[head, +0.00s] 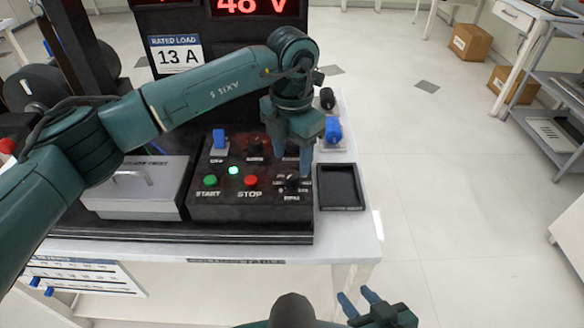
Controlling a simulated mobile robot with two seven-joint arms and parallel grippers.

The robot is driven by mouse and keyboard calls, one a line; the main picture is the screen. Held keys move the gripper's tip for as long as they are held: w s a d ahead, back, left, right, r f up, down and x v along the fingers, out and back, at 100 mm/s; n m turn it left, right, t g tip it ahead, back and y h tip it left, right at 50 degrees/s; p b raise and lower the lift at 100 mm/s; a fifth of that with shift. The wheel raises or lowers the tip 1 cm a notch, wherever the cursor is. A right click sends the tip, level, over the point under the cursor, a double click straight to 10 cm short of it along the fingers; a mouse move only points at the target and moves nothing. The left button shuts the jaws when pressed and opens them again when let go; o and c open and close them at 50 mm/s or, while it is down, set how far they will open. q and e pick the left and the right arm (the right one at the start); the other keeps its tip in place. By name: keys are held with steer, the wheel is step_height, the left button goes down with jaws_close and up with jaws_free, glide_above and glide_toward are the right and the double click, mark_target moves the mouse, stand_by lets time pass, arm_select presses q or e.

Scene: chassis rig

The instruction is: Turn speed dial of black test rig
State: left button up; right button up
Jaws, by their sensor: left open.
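The black test rig (225,206) has a control panel with a green START button (210,181) and a red STOP button (251,181). A black dial (291,184) sits at the panel's right, with small markings around it that I cannot read for sure. Another dark knob (255,148) sits further back. My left gripper (293,164) points down over the panel's right side, open, its blue fingers just above and behind the black dial; contact cannot be told. My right gripper (358,303) is low at the front, its fingers apart and empty, away from the rig.
A blue switch (219,140) and a lit green lamp (233,170) are on the panel. An empty black tray (340,187) is right of it; a grey lidded box (135,190) is left. Blue and black connectors (333,131) stand behind the tray.

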mark_target(292, 175)
arm_select(q)
steer(key=shift+f, duration=2.4)
steer(key=c, duration=1)
